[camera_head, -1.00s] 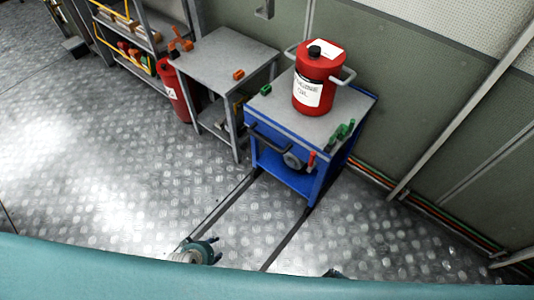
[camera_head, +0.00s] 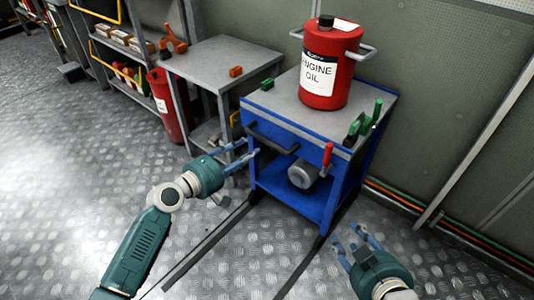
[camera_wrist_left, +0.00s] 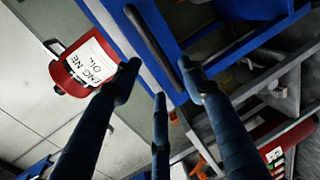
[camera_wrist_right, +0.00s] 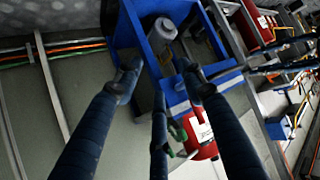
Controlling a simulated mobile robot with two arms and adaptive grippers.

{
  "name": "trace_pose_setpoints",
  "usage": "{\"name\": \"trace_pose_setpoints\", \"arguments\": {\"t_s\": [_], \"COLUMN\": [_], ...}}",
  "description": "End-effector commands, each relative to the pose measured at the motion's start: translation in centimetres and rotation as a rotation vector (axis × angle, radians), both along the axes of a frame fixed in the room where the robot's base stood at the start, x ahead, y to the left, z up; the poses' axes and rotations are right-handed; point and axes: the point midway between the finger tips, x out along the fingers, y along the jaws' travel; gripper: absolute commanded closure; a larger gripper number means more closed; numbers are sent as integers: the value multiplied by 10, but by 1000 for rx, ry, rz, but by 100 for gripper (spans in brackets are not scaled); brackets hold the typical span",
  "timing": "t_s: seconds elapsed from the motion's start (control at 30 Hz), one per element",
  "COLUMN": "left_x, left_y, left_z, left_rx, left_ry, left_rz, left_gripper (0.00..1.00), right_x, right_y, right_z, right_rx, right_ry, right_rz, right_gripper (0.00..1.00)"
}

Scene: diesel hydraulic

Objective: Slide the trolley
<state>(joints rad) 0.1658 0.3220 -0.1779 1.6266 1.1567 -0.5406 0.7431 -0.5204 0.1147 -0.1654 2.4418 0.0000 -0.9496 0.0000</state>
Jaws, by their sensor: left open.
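The blue trolley (camera_head: 330,212) with a grey top stands at the far end of two dark floor rails (camera_head: 212,245). Its black handle (camera_head: 270,139) is on the front, and also shows in the left wrist view (camera_wrist_left: 153,45). A red engine oil can (camera_head: 325,65) stands on top. My left gripper (camera_head: 250,148) is open and empty, close to the handle's left end; in its wrist view the handle runs between the spread fingers, contact unclear. My right gripper (camera_head: 352,242) is open and empty, low beside the trolley's front right corner.
A grey table (camera_head: 215,62) with small orange items stands left of the trolley, with a red cylinder (camera_head: 168,105) and shelves beyond. Coloured pipes (camera_head: 395,195) run along the wall at right.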

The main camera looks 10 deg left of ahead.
Motion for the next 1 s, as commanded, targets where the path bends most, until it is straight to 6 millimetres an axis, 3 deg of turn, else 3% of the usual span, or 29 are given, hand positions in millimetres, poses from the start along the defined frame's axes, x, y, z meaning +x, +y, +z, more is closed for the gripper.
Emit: {"name": "trace_pose_setpoints", "arguments": {"t_s": [0.17,0.37,0.7,1.0], "left_x": [5,26,62,83], "left_y": [-5,-19,-43,-57], "left_z": [4,-1,-12,-17], "left_rx": [-18,-18,-16,-15], "left_ry": [-7,-8,-6,-6], "left_rz": [-6,-6,-4,-4], "left_gripper": [58,58,58,58], "right_x": [4,23,50,53], "right_y": [2,11,26,34], "right_z": [10,35,103,156], "right_rx": [9,40,115,172], "right_ry": [-42,-173,-481,-701], "right_rz": [3,12,32,44], "right_gripper": [60,60,60,60]}}
